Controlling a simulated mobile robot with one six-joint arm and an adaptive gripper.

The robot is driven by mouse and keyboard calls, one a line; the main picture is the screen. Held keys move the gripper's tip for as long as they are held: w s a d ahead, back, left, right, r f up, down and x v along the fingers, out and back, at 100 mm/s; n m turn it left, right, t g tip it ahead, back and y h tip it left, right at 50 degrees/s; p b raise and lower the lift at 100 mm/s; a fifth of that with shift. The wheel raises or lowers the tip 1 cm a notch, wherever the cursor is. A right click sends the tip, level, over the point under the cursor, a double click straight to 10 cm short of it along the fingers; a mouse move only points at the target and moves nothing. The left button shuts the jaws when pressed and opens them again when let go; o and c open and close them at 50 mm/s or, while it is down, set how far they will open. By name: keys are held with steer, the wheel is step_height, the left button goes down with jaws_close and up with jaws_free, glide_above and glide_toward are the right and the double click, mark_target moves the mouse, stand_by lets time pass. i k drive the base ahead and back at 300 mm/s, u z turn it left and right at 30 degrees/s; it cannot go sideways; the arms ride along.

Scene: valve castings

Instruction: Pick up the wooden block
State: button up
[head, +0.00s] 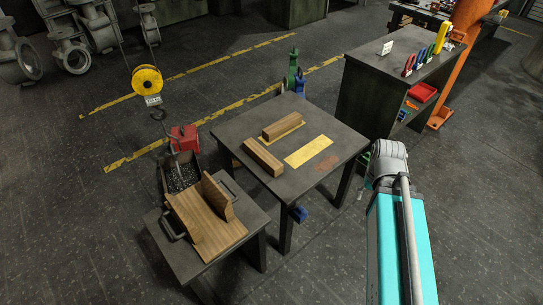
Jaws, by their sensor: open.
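Two long wooden blocks lie on the dark square table (230,127) in the head view. The nearer block (263,157) lies at a slant on the bare top, left of a yellow rectangle (308,151). The farther block (282,126) lies on or against another yellow marking that shows along its edge. The two blocks are apart. My arm shows at the right, but I cannot make out my gripper's fingers in this view. Nothing covers either block.
A workbench (385,85) with tools stands at the back right. A yellow reel (147,79) hangs at the left. Open floor lies left of the tables.

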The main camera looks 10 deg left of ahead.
mark_target(274, 167)
steer(key=z, duration=0.1)
steer(key=k, duration=1.25)
steer(key=u, duration=0.75)
steer(key=i, duration=1)
steer(key=z, duration=0.05)
